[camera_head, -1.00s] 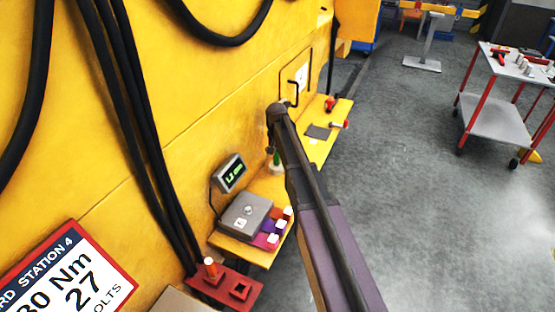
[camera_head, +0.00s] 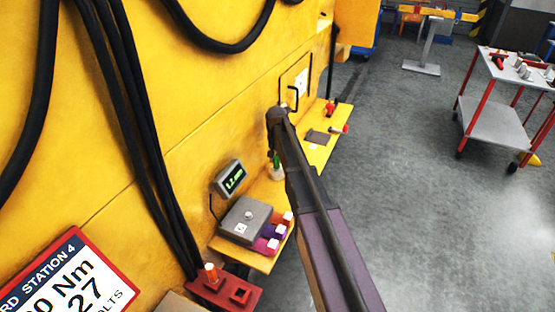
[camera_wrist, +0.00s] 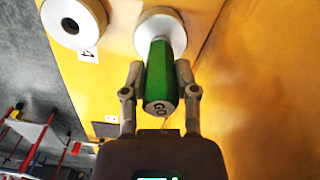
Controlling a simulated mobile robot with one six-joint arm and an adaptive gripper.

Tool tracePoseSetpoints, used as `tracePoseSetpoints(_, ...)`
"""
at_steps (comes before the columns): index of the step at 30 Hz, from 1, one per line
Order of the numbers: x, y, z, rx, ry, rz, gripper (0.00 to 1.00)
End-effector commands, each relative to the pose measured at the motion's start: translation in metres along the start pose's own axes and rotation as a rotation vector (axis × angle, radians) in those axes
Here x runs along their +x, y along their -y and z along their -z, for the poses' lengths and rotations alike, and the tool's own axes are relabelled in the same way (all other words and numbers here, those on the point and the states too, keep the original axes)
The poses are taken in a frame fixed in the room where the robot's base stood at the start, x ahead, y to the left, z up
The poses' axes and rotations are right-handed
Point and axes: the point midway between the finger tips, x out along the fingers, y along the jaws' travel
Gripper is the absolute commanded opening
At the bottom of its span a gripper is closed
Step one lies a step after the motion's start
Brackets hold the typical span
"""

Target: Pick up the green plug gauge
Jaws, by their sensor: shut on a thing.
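The green plug gauge (camera_wrist: 160,75) is in the wrist view, between the two fingers of my gripper (camera_wrist: 161,90), which are shut on its green handle. Its end marked "GO" faces the wrist camera. Its far end meets a pale round piece (camera_wrist: 160,27); I cannot tell whether it is still seated in it. In the head view the green gauge (camera_head: 276,160) is a small upright shape above the yellow shelf, beside my arm, which hides most of the gripper.
On the yellow shelf (camera_head: 262,262) stand a grey scale box (camera_head: 245,222), coloured blocks with white tops and a display (camera_head: 231,178). A red holder (camera_head: 226,294) is below. The yellow wall is close at left.

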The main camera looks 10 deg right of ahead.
Motion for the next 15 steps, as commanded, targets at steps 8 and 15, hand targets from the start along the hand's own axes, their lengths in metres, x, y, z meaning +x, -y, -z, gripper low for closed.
tracePoseSetpoints(8,-0.026,0.000,0.000,0.000,0.000,0.000,0.00)
tracePoseSetpoints(15,-0.030,-0.016,-0.043,0.000,0.000,0.000,0.00)
